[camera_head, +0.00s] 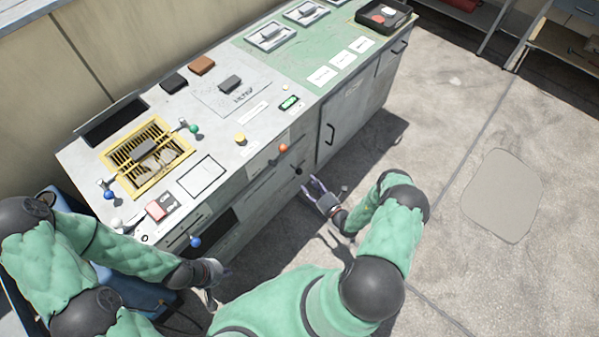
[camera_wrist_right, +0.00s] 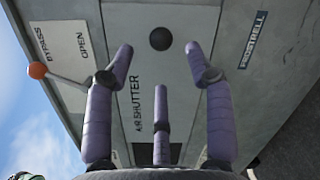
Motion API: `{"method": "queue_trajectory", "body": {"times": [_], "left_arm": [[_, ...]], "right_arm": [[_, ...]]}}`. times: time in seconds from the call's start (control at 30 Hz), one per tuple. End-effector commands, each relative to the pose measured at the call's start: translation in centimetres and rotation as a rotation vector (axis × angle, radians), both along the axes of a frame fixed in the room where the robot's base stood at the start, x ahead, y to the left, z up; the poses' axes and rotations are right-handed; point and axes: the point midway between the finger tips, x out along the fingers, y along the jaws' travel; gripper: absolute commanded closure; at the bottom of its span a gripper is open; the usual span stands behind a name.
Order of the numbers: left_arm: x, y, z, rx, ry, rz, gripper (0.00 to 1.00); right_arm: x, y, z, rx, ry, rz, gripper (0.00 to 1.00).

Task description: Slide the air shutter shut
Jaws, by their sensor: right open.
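A panel lettered AIR SHUTTER (camera_wrist_right: 138,105) is on the front face of the bench in the right wrist view. A round black knob (camera_wrist_right: 160,38) sits on it; it also shows in the head view (camera_head: 298,171). My right gripper (camera_wrist_right: 160,62) is open and empty, its fingers pointing at the panel with the knob just beyond and between the fingertips. In the head view my right gripper (camera_head: 313,189) is in front of the bench, close to the knob. My left gripper (camera_head: 212,292) is low by the bench's left front, partly hidden by my arm.
An orange-knobbed lever (camera_wrist_right: 38,70) marked BYPASS and OPEN is beside the panel. The bench (camera_head: 222,150) bears a yellow grille (camera_head: 122,152) and several small items. A blue knob (camera_head: 195,241) sticks out of its front. The floor (camera_head: 450,120) to the right is clear.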

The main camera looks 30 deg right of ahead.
Motion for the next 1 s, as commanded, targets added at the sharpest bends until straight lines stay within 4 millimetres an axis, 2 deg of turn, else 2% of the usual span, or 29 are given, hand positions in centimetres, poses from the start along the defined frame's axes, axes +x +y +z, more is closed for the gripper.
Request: {"method": "queue_trajectory", "body": {"times": [0.2, 0.43, 0.6, 0.9, 1.0], "left_arm": [[0.0, 0.0, -1.2, 0.000, 0.000, 0.000, 1.00], [0.0, 0.0, -2.0, 0.000, 0.000, 0.000, 1.00], [0.0, 0.0, -2.2, 0.000, 0.000, 0.000, 1.00], [0.0, 0.0, -2.2, 0.000, 0.000, 0.000, 1.00], [0.0, 0.0, -2.2, 0.000, 0.000, 0.000, 1.00]], "right_arm": [[4.1, 0.8, -0.2, -0.003, -0.001, 0.006, 0.46], [7.1, 1.3, -0.1, -0.003, 0.000, 0.006, 0.46], [8.1, 1.4, -0.1, -0.002, 0.000, 0.004, 0.46], [8.2, 1.4, 0.0, -0.001, 0.001, 0.004, 0.46], [8.2, 1.4, 0.0, -0.001, 0.001, 0.004, 0.74]]}}
